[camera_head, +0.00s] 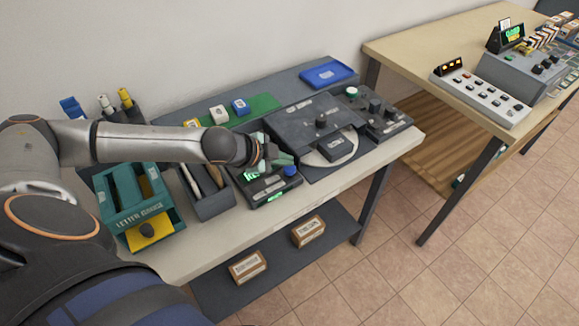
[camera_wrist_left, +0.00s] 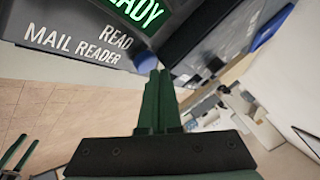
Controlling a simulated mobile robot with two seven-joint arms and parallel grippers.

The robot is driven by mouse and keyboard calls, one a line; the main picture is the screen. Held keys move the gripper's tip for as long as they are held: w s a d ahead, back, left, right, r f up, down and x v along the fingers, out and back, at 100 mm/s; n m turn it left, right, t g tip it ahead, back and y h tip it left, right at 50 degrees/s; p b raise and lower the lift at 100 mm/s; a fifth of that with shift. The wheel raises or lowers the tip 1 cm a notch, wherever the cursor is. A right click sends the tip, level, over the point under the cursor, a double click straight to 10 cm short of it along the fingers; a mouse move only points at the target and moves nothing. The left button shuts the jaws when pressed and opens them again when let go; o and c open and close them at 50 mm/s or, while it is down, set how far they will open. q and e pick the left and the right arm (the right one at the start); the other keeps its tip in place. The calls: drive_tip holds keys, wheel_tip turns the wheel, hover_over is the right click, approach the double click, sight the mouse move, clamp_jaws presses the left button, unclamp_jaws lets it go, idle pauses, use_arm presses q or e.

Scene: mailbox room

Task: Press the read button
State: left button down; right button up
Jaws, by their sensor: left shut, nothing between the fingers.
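The mail reader (camera_head: 270,190) is a dark box on the near edge of the workbench, with a green lit display and a blue button (camera_head: 290,171) on its right side. My left gripper (camera_head: 284,159) is shut and empty, with its green fingers just above and behind the button in this view. In the left wrist view the reader (camera_wrist_left: 70,25) shows "READY", "READ" and "MAIL READER"; the fingertips (camera_wrist_left: 158,74) are close to its edge. Contact with the button cannot be told. Two spread green fingers (camera_wrist_left: 18,155) low at left look like my right gripper, open.
A teal letter holder (camera_head: 135,205) and a grey bin (camera_head: 208,195) stand left of the reader. A dark machine with a round plate (camera_head: 310,125) stands right of it. A blue tray (camera_head: 328,74) lies behind. A second table (camera_head: 420,50) stands at right.

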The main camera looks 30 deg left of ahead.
sight(285, 169)
use_arm(q)
drive_tip(key=shift+f, duration=0.65)
idle(0.7)
idle(0.3)
drive_tip(key=shift+r+p, duration=0.95)
drive_tip(key=shift+p, duration=0.05)
wheel_tip(285, 169, up, 3)
drive_tip(key=p, duration=0.3)
drive_tip(key=shift+r+p, duration=0.1)
drive_tip(key=shift+p, duration=0.2)
drive_tip(key=shift+r, duration=0.95)
